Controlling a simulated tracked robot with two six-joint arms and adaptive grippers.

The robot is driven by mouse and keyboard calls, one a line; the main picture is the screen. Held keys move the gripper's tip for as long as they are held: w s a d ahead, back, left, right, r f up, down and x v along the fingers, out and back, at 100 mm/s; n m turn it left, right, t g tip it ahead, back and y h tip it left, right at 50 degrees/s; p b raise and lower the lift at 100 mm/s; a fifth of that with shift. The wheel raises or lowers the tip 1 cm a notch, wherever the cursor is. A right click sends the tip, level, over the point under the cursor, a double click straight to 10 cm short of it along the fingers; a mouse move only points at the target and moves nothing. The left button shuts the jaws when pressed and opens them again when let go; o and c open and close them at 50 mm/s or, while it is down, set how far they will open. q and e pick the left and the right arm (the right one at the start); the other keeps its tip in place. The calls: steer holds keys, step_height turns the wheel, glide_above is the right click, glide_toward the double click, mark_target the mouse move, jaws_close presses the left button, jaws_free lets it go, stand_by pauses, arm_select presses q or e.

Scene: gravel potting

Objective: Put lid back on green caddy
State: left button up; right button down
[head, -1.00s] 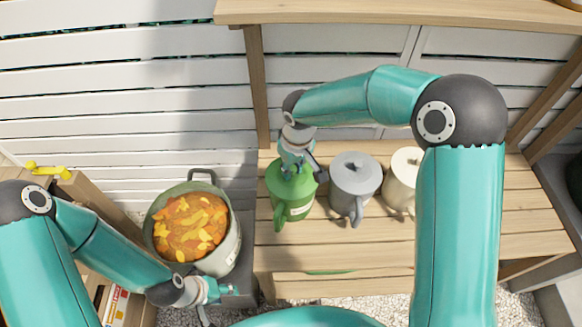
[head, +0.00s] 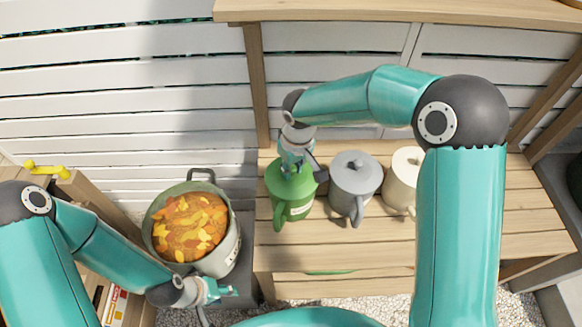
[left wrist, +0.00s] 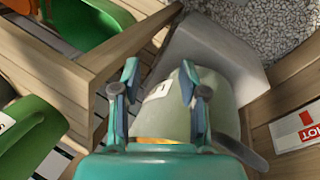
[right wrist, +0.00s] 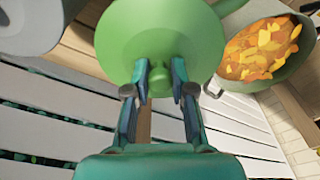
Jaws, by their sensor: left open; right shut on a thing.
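The green caddy (head: 292,203) stands on the slatted wooden bench, at the left end of a row of caddies. Its green lid (right wrist: 165,35) is on top of it, mostly behind my right gripper in the head view. My right gripper (right wrist: 160,78) is shut on the lid's knob, straight above the caddy. Whether the lid is fully seated cannot be told. My left gripper (head: 222,291) is open and empty, low beside the pot of leaves; in the left wrist view its fingers (left wrist: 160,90) show in front of that pot.
A grey caddy (head: 354,185) stands close to the right of the green one, and a cream caddy (head: 402,180) beyond it. The pot (head: 229,250) with orange leaves stands left of the bench (head: 400,245). A shelf (head: 400,12) runs above the back.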

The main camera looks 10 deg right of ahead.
steer(key=shift+c, duration=2.1)
jaws_free()
steer(key=shift+r, duration=0.1)
steer(key=shift+r+p, duration=2.35)
steer(key=shift+r, duration=1.1)
steer(key=shift+c, duration=0.2)
jaws_close()
